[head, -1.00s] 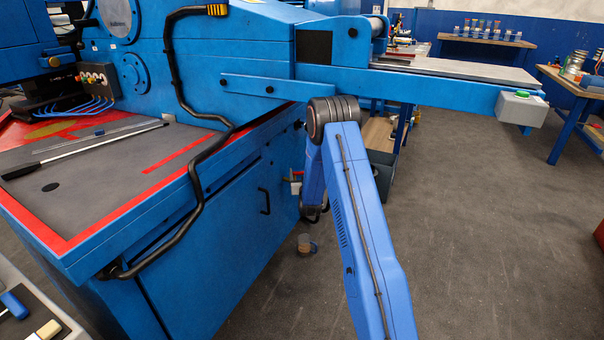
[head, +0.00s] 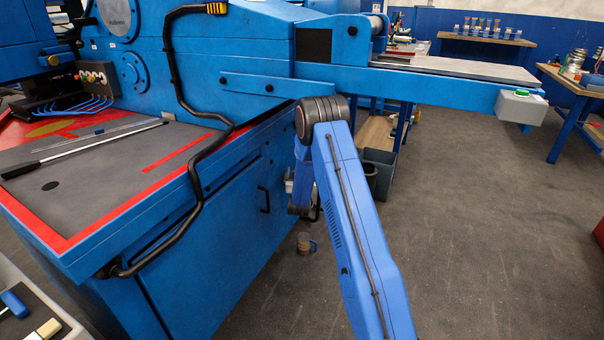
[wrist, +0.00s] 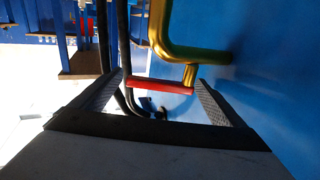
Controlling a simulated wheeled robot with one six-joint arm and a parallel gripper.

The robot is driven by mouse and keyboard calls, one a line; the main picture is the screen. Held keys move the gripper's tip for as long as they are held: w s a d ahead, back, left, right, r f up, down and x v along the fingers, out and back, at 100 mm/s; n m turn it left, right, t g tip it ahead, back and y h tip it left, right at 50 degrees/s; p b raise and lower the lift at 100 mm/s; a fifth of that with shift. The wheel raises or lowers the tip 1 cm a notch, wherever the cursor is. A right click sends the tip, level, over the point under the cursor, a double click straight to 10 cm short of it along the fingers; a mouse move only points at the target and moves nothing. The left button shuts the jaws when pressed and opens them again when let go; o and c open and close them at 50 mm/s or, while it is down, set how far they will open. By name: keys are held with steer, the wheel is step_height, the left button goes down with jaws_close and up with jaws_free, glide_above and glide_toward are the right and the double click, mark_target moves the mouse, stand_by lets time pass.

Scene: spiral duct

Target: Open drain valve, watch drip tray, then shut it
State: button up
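In the wrist view a brass pipe (wrist: 160,35) bends beside the blue machine wall, with a stem down to a red valve lever (wrist: 160,86). My gripper (wrist: 160,80) is open. The red lever lies crosswise between or just beyond its two fingertips; I cannot tell whether they touch it.
The blue machine (head: 215,235) fills the left, with a cabinet door and handle. A grey bin (head: 380,172) stands behind my arm. A grey box with a green button (head: 521,106) hangs at the right. Dark hoses (wrist: 122,50) run beside the valve.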

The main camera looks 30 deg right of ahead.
steer(key=v, duration=1.7)
steer(key=shift+s, duration=0.15)
steer(key=shift+a, duration=0.1)
steer(key=s+a+r+n+g+y, duration=0.15)
steer(key=a+r+y, duration=0.4)
steer(key=r, duration=0.65)
steer(key=s+a+r+n+g+y, duration=0.1)
steer(key=s+a+r, duration=0.3)
steer(key=s, duration=0.2)
steer(key=s+a+r+n+g+y, duration=0.1)
steer(key=s+a+r+g, duration=0.15)
steer(key=s+r, duration=0.2)
steer(key=s+a+r+g, duration=0.1)
steer(key=s+g, duration=0.1)
steer(key=s, duration=1.1)
steer(key=s+a+r+n+g+y, duration=0.1)
steer(key=s+r+g, duration=0.1)
steer(key=s, duration=1.1)
steer(key=s+a+r+n+g, duration=0.1)
steer(key=s+a+g, duration=0.1)
steer(key=s, duration=1.1)
steer(key=shift+r, duration=0.4)
